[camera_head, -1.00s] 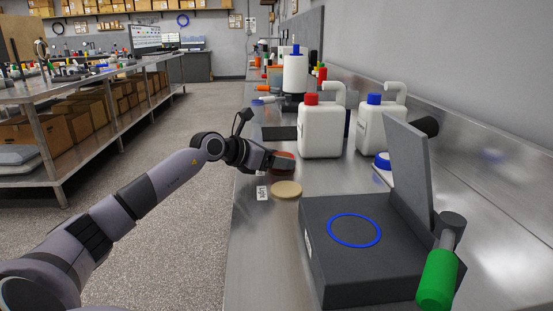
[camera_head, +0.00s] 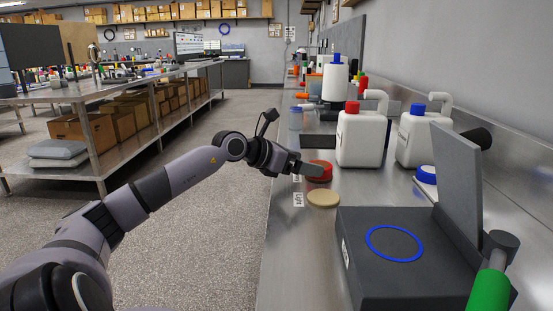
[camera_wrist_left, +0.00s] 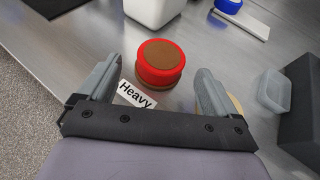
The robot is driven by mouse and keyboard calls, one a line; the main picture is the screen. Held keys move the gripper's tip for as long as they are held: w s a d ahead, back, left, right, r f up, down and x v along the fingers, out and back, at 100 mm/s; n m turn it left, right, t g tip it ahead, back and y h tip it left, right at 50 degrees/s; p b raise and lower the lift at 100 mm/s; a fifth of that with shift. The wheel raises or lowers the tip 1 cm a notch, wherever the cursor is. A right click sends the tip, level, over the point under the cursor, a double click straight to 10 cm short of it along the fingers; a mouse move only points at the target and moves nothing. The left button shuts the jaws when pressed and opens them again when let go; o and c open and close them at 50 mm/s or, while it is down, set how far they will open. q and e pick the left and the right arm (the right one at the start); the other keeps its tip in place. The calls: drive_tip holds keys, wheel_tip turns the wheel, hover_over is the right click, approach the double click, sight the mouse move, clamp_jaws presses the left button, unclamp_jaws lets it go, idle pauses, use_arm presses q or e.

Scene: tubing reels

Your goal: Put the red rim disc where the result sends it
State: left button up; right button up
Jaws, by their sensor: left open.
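The red rim disc (camera_head: 319,170), with a brown top, rests on the bench at the "Heavy" label. In the left wrist view the disc (camera_wrist_left: 161,62) sits on a round brown base, next to the "Heavy" label (camera_wrist_left: 135,95). My left gripper (camera_head: 303,169) is open; in the wrist view its fingertips (camera_wrist_left: 156,74) stand on either side of the disc, with gaps on both sides and nothing held. Closer to me is a tan round pad (camera_head: 323,198) with a "Light" label (camera_head: 298,199), empty. My right gripper is out of view.
A dark box (camera_head: 380,270) with a blue ring (camera_head: 394,243), an upright panel (camera_head: 457,190) and a green handle (camera_head: 488,290) stands nearer me. White jugs (camera_head: 361,140) (camera_head: 416,137) stand behind the disc. A clear tub (camera_wrist_left: 273,92) sits near the box.

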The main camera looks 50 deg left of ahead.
use_arm(q)
drive_tip(key=shift+b+v, duration=0.85)
drive_tip(key=shift+v, duration=1.4)
drive_tip(key=shift+s+d+r, duration=0.1)
drive_tip(key=shift+s+r, duration=0.05)
drive_tip(key=shift+s, duration=0.2)
drive_tip(key=shift+v, duration=1.3)
drive_tip(key=shift+r, duration=0.1)
